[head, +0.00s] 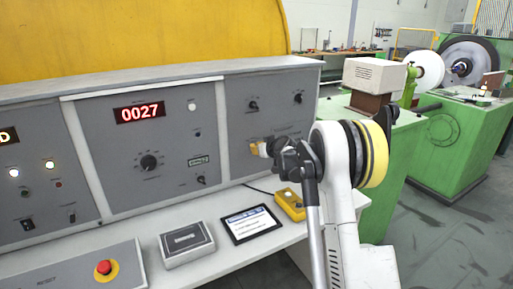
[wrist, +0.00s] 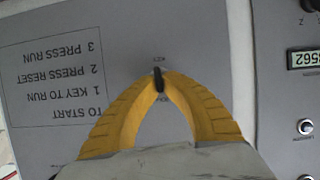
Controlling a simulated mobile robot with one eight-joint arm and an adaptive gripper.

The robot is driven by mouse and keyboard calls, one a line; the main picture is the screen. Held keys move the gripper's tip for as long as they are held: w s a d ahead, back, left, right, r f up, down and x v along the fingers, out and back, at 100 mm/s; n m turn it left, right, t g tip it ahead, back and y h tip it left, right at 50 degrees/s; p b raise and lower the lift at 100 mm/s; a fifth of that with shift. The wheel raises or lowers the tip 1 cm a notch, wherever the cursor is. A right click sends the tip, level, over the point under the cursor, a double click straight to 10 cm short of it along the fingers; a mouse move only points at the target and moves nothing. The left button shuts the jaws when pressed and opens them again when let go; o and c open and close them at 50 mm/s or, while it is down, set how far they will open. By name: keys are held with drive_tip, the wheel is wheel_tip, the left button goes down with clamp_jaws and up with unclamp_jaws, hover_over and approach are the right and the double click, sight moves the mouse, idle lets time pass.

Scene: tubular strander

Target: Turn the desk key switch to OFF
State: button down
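The desk key switch (wrist: 158,80) is a small dark key on the grey panel in the wrist view. It stands nearly upright in the picture, with small lettering above and below it that I cannot read surely. My gripper (wrist: 159,76) has its two yellow fingers closed in on it from both sides, with the tips at the key. In the head view my gripper (head: 256,148) reaches the right-hand panel of the desk (head: 235,120). The key is hidden there behind the fingers.
Printed start instructions (wrist: 55,80) appear upside down beside the key. A tablet (head: 250,224), a grey box (head: 186,243), a yellow pendant (head: 290,204) and a red stop button (head: 104,267) are on the desk ledge. Green machinery (head: 455,140) stands at right.

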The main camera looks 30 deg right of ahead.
drive_tip(key=n+h, duration=0.2)
drive_tip(key=n, duration=0.1)
drive_tip(key=shift+a, duration=0.2)
drive_tip(key=shift+a+f+n+t+h, duration=0.15)
drive_tip(key=shift+n+t+h, duration=0.25)
drive_tip(key=shift+n+h, duration=0.6)
drive_tip(key=shift+n, duration=0.4)
drive_tip(key=c, duration=1.6)
unclamp_jaws()
drive_tip(key=v, duration=1.2)
